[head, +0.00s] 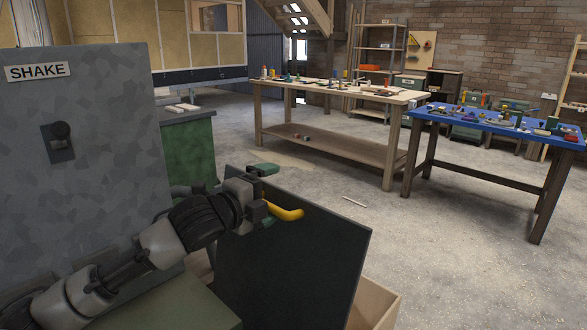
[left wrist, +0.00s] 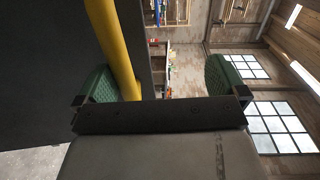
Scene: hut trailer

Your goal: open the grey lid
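The lid (head: 300,260) is a dark grey panel standing steeply tilted in the head view, with a wooden box wall (head: 376,305) at its lower right. A curved yellow handle (head: 287,213) sticks out near its upper edge. My left gripper (head: 265,195) is at the handle, its green fingers wide apart. In the left wrist view the yellow handle (left wrist: 112,45) runs close to the inner side of the left finger, with a wide gap to the other finger; I cannot tell whether it touches. The dark lid (left wrist: 40,60) fills that view's left side. My right gripper is out of view.
A wooden workbench (head: 330,150) and a blue-topped table (head: 480,122) hold tools farther back. The floor (head: 450,270) at right is clear.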

